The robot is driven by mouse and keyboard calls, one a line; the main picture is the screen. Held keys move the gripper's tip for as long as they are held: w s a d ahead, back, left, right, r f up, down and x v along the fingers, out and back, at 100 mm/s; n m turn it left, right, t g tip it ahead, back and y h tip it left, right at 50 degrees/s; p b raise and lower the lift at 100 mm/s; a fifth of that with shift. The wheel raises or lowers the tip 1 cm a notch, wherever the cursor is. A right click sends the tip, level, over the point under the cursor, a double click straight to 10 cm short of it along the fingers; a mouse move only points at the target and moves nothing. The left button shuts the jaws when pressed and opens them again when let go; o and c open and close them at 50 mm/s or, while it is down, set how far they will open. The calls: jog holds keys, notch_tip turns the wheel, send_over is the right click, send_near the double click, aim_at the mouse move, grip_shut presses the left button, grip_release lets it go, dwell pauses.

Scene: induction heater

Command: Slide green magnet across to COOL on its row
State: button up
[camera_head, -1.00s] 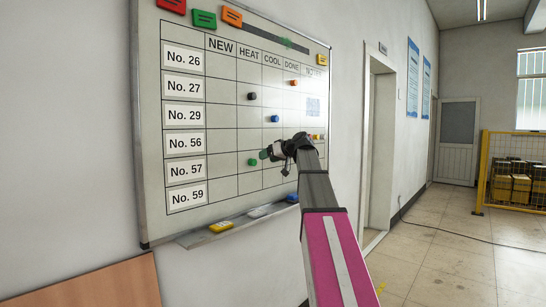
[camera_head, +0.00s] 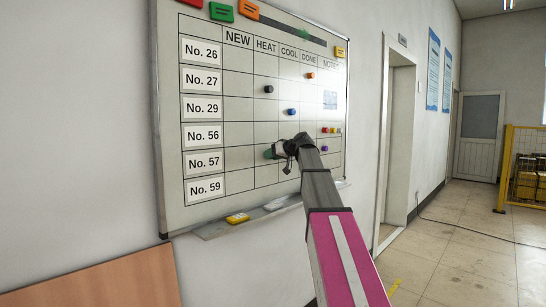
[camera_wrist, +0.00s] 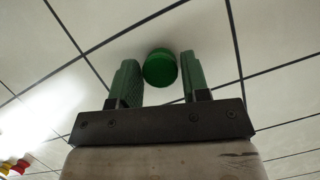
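The green magnet (camera_head: 267,154) is on the whiteboard (camera_head: 204,216) in the HEAT column of the No. 57 row. In the wrist view the round green magnet (camera_wrist: 160,68) lies between my gripper's two green fingers. My gripper (camera_wrist: 160,75) is open around it, with a thin gap on each side. In the head view my gripper (camera_head: 274,152) is at the board and partly covers the magnet. My wrist hides part of the COOL cell of that row, just right of the magnet.
A black magnet (camera_head: 269,89) sits higher in HEAT, a blue one (camera_head: 291,111) in COOL and an orange one (camera_head: 310,75) in DONE. A purple magnet (camera_head: 323,149) is to the right of my wrist. A tray (camera_head: 213,230) with a yellow item (camera_head: 237,218) runs below the board.

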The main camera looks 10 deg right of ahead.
jog(key=c, duration=0.4)
jog(key=shift+w+d+r, duration=0.1)
jog(key=shift+w+d, duration=1.45)
jog(key=shift+d, duration=0.55)
jog(key=shift+w+d+r, duration=0.1)
jog(key=shift+w+d, duration=1.45)
jog(key=shift+d, duration=0.5)
jog(key=shift+w+d+r, duration=0.1)
jog(key=shift+w+d, duration=1.45)
jog(key=shift+d, duration=0.55)
jog(key=shift+c, duration=0.2)
jog(key=o, duration=1)
jog(key=shift+w+f, duration=0.1)
